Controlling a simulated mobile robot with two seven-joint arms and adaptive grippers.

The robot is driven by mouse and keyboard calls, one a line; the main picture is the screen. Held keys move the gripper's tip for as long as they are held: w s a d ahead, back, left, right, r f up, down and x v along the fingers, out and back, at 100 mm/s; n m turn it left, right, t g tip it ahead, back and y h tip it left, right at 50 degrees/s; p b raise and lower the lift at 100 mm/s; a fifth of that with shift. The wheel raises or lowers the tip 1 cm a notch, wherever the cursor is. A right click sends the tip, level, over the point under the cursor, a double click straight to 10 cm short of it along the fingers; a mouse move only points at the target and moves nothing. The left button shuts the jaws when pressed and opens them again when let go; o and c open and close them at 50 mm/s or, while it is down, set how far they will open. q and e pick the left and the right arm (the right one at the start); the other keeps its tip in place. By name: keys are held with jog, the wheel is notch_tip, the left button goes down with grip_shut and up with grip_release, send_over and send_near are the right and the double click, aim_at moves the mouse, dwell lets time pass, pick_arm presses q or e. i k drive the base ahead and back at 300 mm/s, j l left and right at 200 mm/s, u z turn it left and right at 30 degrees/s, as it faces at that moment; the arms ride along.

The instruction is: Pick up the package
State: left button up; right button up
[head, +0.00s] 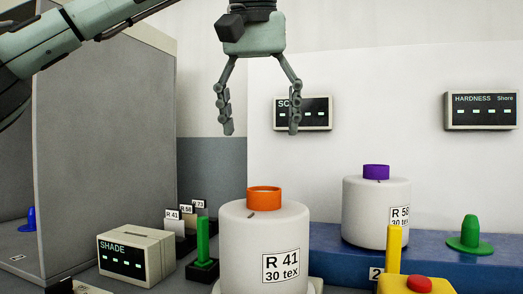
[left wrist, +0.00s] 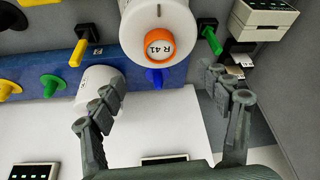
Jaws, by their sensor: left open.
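A large white yarn package labelled R 41, 30 tex (head: 240,245) stands upright in front, with an orange core top (head: 264,199). It also shows at the top of the left wrist view (left wrist: 160,18). A second white package labelled R 58 (head: 362,212), with a purple core top, stands behind it to the right; in the left wrist view it is partly hidden by a finger (left wrist: 95,80). My left gripper (head: 261,130) points down, open and empty, above the R 41 package and apart from it. My right gripper is not in view.
A blue platform (head: 335,252) with a green cone peg (head: 470,234) runs behind on the right. A SHADE box (head: 138,256) and green post (head: 203,241) stand left of R 41. A yellow post (head: 394,247) and red button (head: 419,284) are front right. A grey panel (head: 105,120) rises at left.

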aim_at(264, 236)
jog(key=k, duration=1.5)
